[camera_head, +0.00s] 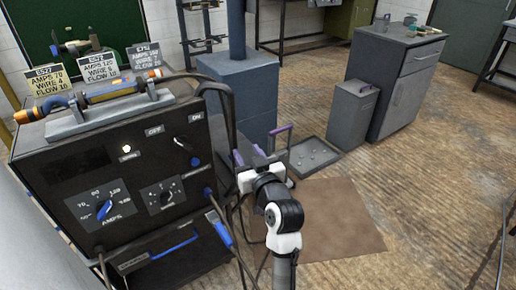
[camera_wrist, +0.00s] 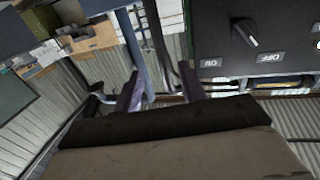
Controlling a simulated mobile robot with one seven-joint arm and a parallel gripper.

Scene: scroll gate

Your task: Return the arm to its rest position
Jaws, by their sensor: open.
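My gripper (camera_head: 261,143) is at the end of my white and black arm, which reaches up from the bottom centre of the head view. Its two purple fingers are spread apart with nothing between them. It is just right of the black welding machine (camera_head: 62,160), in front of the blue-grey column base. In the wrist view the gripper (camera_wrist: 160,88) is also open and empty. There the machine's dark panel (camera_wrist: 270,35) with an ON/OFF knob (camera_wrist: 245,33) appears upside down at the upper right. I cannot tell if the gripper touches anything.
Cables hang along the machine's right side. Placards and a torch (camera_head: 95,95) sit on its top. A brown mat (camera_head: 335,225) lies on the floor, with a shallow tray (camera_head: 312,165), grey bin (camera_head: 350,115) and grey cabinet (camera_head: 392,95) beyond. The floor at right is mostly clear.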

